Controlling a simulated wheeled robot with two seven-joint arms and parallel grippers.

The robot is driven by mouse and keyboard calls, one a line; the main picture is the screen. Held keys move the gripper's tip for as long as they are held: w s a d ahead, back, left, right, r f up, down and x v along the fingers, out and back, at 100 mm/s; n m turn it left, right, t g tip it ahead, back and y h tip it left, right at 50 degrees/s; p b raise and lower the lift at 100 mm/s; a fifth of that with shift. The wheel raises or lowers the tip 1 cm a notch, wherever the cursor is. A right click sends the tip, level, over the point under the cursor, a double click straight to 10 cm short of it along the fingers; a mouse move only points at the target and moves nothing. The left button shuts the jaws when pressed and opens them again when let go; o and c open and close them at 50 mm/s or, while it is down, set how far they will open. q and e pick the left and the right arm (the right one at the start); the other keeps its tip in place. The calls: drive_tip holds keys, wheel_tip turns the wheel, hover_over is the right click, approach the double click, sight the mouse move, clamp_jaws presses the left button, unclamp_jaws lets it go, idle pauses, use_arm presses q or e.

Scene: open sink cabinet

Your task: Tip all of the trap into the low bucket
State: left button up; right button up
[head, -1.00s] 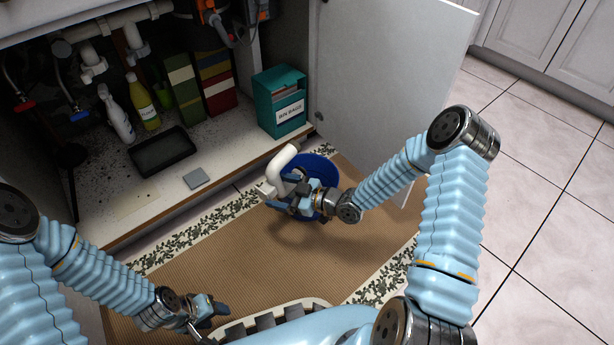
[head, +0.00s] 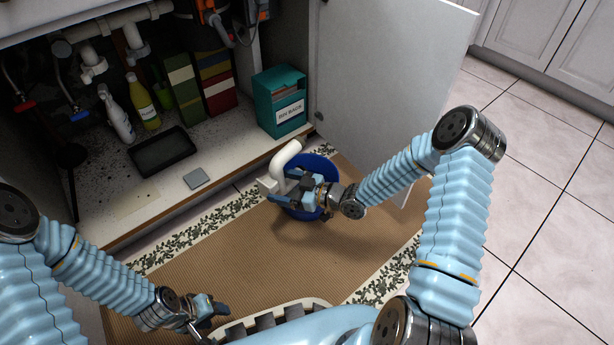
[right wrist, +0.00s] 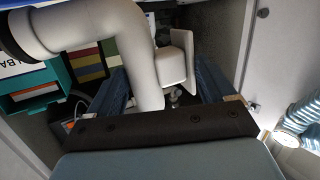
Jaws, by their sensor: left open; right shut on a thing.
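The trap, a white curved pipe (head: 285,156), is held above the blue bucket (head: 326,171) in the head view. My right gripper (head: 284,189) is shut on it. In the right wrist view the trap (right wrist: 105,35) fills the upper left and runs down between the two blue fingers (right wrist: 165,92). The bucket stands on the mat, partly hidden behind the trap and my right gripper. I cannot see what is inside the trap or the bucket. My left gripper (head: 210,314) is open and empty, low at the left over the mat, away from the trap.
The open cabinet holds a black tray (head: 162,153), a grey square (head: 197,178), bottles (head: 140,101), boxes and a teal bin-bag box (head: 280,103). The open door (head: 380,80) stands close behind my right arm. The brown mat (head: 230,255) is clear in the middle.

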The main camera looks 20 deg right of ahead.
sight(302, 148)
drive_tip(key=shift+w+d+r+m+y, duration=0.25)
drive_tip(key=shift+d+r+m, duration=0.15)
drive_tip(key=shift+r+m, duration=0.15)
drive_tip(key=shift+w+d+r+m+y, duration=0.2)
drive_tip(key=shift+d+r+m, duration=0.25)
drive_tip(key=shift+r, duration=0.2)
idle(0.7)
drive_tip(key=shift+w+d+r+m+t+y, duration=0.2)
drive_tip(key=shift+w+d+r+m+y, duration=0.15)
drive_tip(key=shift+d+r+m, duration=0.35)
drive_tip(key=shift+w+d+r+m+t+y, duration=0.2)
drive_tip(key=shift+w+d+r+m, duration=0.25)
drive_tip(key=shift+d+r+m, duration=0.3)
idle(1.2)
drive_tip(key=shift+w+d+r+m, duration=0.3)
drive_tip(key=shift+w+d+m, duration=0.2)
drive_tip(key=shift+d+m, duration=0.35)
idle(0.6)
drive_tip(key=shift+w+d+r+m+t+y, duration=0.25)
drive_tip(key=shift+w+d+m+t, duration=0.1)
drive_tip(key=shift+d+m, duration=0.3)
drive_tip(key=shift+w+d+r+m+t+y, duration=0.15)
drive_tip(key=shift+w+d+m+t+y, duration=0.15)
drive_tip(key=shift+d+m, duration=0.35)
idle(0.7)
